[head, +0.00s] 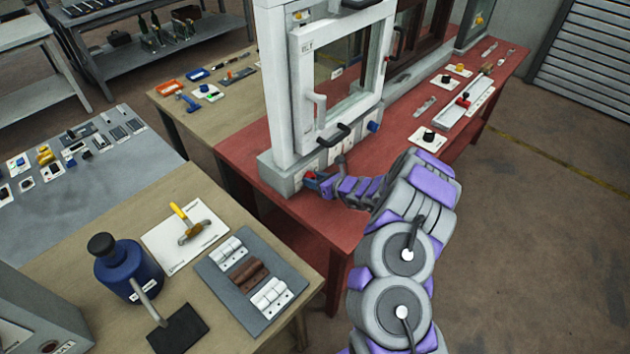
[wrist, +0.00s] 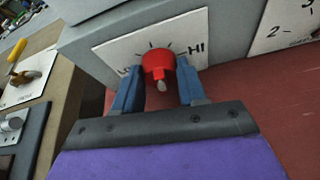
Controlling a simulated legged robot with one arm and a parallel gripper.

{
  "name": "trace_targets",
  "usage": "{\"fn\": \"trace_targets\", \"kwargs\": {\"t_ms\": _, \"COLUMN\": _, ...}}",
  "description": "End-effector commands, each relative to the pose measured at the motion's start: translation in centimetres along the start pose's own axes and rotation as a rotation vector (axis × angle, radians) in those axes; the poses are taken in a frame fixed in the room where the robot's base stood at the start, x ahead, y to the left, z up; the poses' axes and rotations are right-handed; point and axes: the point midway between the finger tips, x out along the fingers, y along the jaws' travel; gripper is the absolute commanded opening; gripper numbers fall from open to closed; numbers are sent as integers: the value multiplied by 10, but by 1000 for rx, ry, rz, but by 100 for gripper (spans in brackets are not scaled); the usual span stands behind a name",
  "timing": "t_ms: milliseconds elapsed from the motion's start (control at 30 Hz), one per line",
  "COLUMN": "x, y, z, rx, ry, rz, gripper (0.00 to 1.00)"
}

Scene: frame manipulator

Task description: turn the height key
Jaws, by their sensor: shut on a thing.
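The height key is a red knob (wrist: 158,66) with a small grey pointer, on a white plate (wrist: 112,50) marked "HI" on the right and a partly hidden "LO" on the left. The plate is on the grey base of the white window frame. My gripper (wrist: 158,80) has its blue fingers on either side of the red knob and is shut on it. In the head view my gripper (head: 316,180) is at the lower front of the frame base (head: 285,176), and the knob is mostly hidden there.
The white window frame (head: 296,90) with handles stands on the red table (head: 400,165). Another plate with numbers (wrist: 290,25) is right of the knob. A wooden table (head: 210,290) with a blue bottle (head: 128,270) is at the left.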

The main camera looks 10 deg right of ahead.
Motion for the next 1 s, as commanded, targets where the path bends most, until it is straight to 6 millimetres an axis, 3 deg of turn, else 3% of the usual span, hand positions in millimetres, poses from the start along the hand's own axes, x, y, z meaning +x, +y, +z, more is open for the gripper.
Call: {"fn": "trace_targets", "kwargs": {"t_ms": 1000, "x": -2, "y": 6, "z": 0, "rx": -642, "ry": -19, "rz": -262, "gripper": 11}}
